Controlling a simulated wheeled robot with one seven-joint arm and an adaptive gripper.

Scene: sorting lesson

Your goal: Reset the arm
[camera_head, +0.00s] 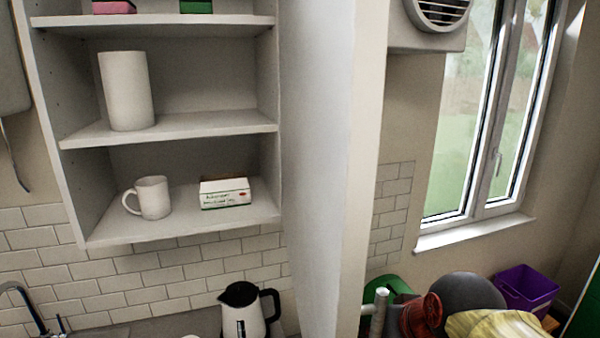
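Neither my arm nor my gripper shows clearly in the head view, so its state and any load are hidden from me. The view holds an open wall cabinet (168,127) at the left. A white mug (153,198) and a white box with a green edge (225,193) stand apart on its bottom shelf. A white cylinder (127,90) stands on the middle shelf. A pink item (113,7) and a green item (196,6) are partly cut off on the top shelf.
An open cabinet door (318,150) stands out right of the shelves. A kettle (243,310) is on the counter below. A tap (22,305) is at lower left. A window (485,120), a purple bin (526,288) and a pile with a yellow item (492,325) are right.

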